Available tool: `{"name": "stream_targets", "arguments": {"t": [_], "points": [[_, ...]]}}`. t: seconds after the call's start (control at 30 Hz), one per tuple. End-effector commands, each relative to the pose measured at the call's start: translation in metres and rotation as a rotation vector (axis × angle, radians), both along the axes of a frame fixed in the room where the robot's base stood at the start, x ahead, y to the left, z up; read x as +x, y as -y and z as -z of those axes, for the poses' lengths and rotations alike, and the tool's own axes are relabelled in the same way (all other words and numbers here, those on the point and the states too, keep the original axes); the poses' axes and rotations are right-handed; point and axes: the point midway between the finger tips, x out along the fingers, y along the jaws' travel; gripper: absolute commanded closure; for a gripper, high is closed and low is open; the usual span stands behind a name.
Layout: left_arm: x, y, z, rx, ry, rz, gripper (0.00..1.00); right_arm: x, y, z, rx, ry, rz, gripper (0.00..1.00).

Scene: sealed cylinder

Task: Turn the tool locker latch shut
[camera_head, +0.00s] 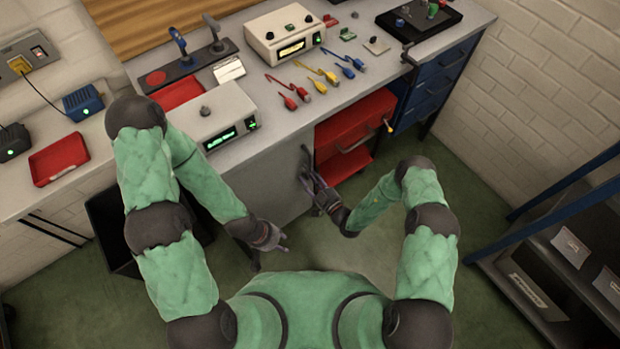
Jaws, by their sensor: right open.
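A red locker (342,128) stands under the bench, with a bar handle on its front. A small yellow-tipped lever (388,127), which looks like its latch, sticks out at the right side of the front. A grey door panel (262,178) is left of the red locker and has a dark handle (305,155) near its right edge. My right gripper (308,177) is open, close to that dark handle; I cannot tell if they touch. It is left of and below the yellow-tipped lever, clear of it. My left gripper (276,247) hangs low in front of the grey panel, apart from the locker; its jaw opening is unclear.
The bench above holds a cream instrument (284,36), a white meter (213,118) and several coloured plugs with leads. Blue drawers (437,80) adjoin the red locker on the right. A blue-framed shelf (545,290) stands at lower right. Green floor between is free.

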Motion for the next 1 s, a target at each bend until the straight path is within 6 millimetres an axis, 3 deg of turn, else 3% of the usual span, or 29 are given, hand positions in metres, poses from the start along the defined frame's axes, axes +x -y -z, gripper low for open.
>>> {"name": "stream_targets", "arguments": {"t": [0.33,0.37,0.5,1.0], "points": [[0.0,0.0,0.0006,0.0,0.0,0.0,0.6,0.0036,-0.0026,-0.0003,-0.001,0.001,0.0,0.56],[0.0,0.0,0.0006,0.0,0.0,0.0,0.6,0.0036,-0.0026,-0.0003,-0.001,0.001,0.0,0.59],[0.0,0.0,0.0006,0.0,0.0,0.0,0.6,0.0036,-0.0026,-0.0003,-0.001,0.001,0.0,0.99],[0.0,0.0,-0.0002,0.0,0.0,0.0,0.6,0.0035,-0.0029,-0.0008,-0.055,0.041,-0.001,1.0]]}}
